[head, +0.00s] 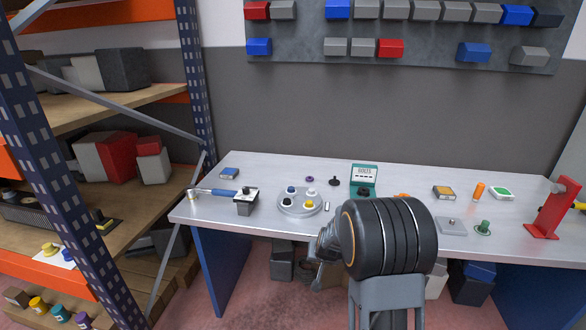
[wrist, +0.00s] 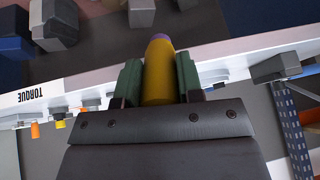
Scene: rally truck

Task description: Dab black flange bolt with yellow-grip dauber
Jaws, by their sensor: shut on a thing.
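My gripper (wrist: 159,82) is shut on the yellow-grip dauber (wrist: 158,68). Its yellow grip stands between the two green jaw pads, and a purple end shows at its far tip. In the head view my gripper (head: 318,262) is off the table's front edge, partly hidden by my dark wrist, and the dauber cannot be made out there. A small black flanged piece (head: 334,181), which looks like the black flange bolt, is on the tabletop toward the back, left of the green case. My gripper is well apart from it.
A shelf rack (head: 195,75) rises at left.

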